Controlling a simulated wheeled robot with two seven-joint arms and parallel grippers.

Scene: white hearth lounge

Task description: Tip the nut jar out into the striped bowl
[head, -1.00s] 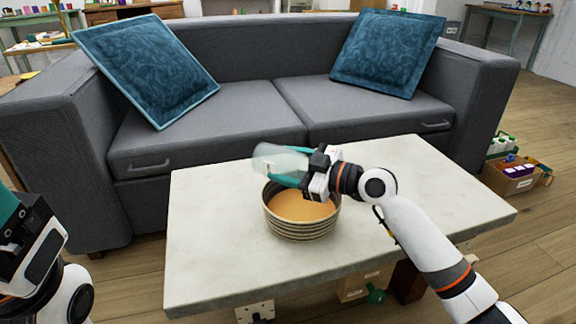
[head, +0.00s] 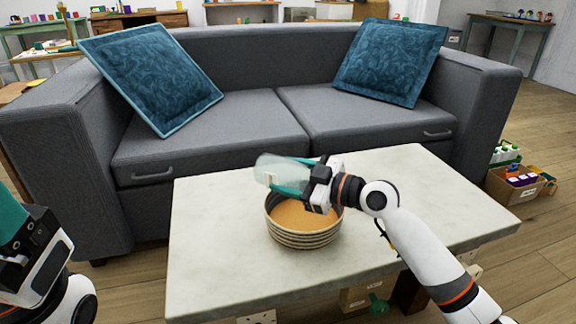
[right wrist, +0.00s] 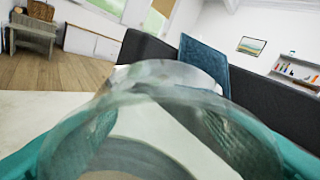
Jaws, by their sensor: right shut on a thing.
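The striped bowl (head: 303,238) stands upright on the pale coffee table, with ridged bands around its outside and a plain tan inside. My right gripper (head: 290,180) is shut on the nut jar (head: 268,169), a clear glass jar held tilted almost level just above the bowl's back rim. The jar's glass (right wrist: 160,100) fills the middle of the right wrist view between the teal fingers. I see no nuts in the jar or in the visible part of the bowl. My left gripper (head: 12,222) shows only partly at the left edge; its fingertips are out of frame.
The white stone table (head: 420,205) is clear around the bowl. A grey sofa (head: 210,130) with two blue cushions (head: 150,80) stands right behind it. A cardboard box with bottles (head: 515,185) sits on the floor at the right.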

